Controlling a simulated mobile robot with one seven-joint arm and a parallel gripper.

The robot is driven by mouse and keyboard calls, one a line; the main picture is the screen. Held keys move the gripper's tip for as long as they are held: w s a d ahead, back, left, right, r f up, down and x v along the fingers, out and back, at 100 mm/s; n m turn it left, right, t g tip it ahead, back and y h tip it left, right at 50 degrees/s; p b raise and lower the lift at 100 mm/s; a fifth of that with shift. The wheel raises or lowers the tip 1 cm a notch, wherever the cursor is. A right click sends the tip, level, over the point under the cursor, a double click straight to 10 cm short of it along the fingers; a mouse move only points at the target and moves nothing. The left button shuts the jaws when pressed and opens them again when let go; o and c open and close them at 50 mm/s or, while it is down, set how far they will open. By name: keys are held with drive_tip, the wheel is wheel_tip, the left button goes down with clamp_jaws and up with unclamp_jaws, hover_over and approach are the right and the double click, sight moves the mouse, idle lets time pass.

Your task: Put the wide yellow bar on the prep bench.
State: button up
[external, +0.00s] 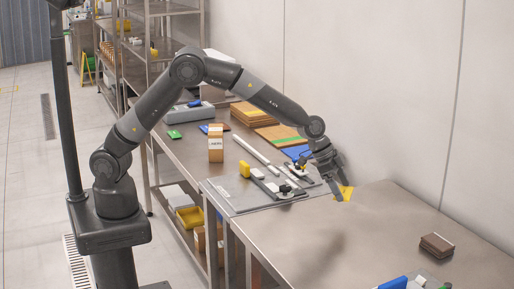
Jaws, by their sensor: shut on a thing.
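My gripper (342,197) is shut on a yellow piece (348,192), which I take to be the wide yellow bar. It holds it just above or at the surface of the near steel bench (300,235), close to that bench's back left part. The fingers cover part of the piece, so its full shape is hidden. I cannot tell whether it touches the bench top. I cannot tell from this view which bench is the prep bench.
Left of my gripper, a grey board (230,200) carries fixtures and a small yellow block (244,169). A cardboard box (216,142) stands behind it. A brown block (437,245) and a blue item (393,284) lie on the near bench, whose middle is clear.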

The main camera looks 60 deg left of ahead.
hover_over(351, 210)
drive_tip(key=s+a, duration=0.1)
drive_tip(key=a, duration=0.1)
drive_tip(key=f, duration=0.5)
drive_tip(key=shift+s+d, duration=0.1)
drive_tip(key=shift+d, duration=0.15)
drive_tip(key=shift+f, duration=1.85)
drive_tip(key=shift+f, duration=0.15)
drive_tip(key=o, duration=0.8)
